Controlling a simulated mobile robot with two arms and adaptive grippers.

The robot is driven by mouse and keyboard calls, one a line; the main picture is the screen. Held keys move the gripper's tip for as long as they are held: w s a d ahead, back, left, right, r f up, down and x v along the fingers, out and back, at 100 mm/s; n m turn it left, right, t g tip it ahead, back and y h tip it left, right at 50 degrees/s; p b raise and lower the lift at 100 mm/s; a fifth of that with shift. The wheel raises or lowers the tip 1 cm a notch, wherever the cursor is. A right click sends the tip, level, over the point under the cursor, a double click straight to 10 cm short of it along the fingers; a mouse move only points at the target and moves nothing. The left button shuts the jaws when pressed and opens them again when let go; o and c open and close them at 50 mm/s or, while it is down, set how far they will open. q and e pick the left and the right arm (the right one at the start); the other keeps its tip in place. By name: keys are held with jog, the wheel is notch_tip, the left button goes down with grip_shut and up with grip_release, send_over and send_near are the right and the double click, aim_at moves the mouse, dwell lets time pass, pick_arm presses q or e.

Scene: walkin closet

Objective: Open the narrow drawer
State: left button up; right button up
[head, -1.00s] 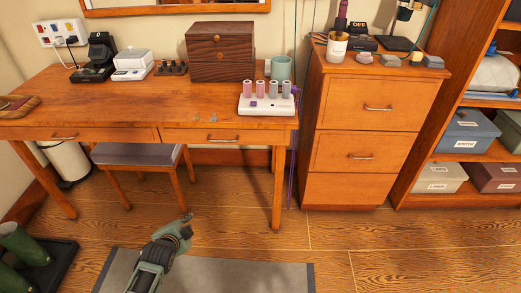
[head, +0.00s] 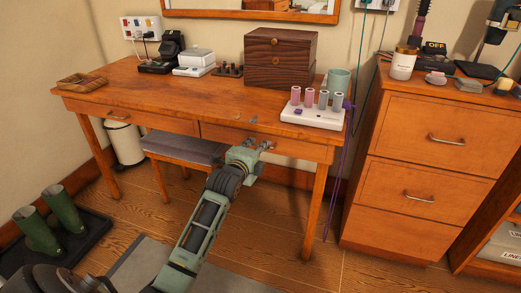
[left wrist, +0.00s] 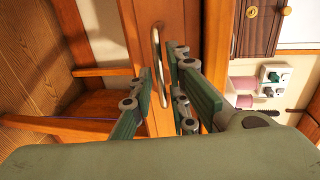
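The wooden desk has a narrower right drawer (head: 310,150) under its top, and its front looks shut. My left gripper (head: 255,143) is in front of this drawer at its handle, and covers most of the handle in the head view. In the left wrist view, the metal bar handle (left wrist: 156,55) stands on the drawer front (left wrist: 180,18). My left gripper's two fingers (left wrist: 160,82) are apart, one on each side of the handle line. I cannot tell whether they touch it. My right gripper is not in view.
A wider drawer (head: 110,109) is to the left. A grey stool (head: 185,147) stands under the desk. A white tray with rollers (head: 312,116) and a purple cord (head: 335,190) are near the desk's right end. A drawer cabinet (head: 425,155) stands to the right.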

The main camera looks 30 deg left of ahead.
pick_arm(q)
jog(key=shift+x, duration=0.95)
grip_shut()
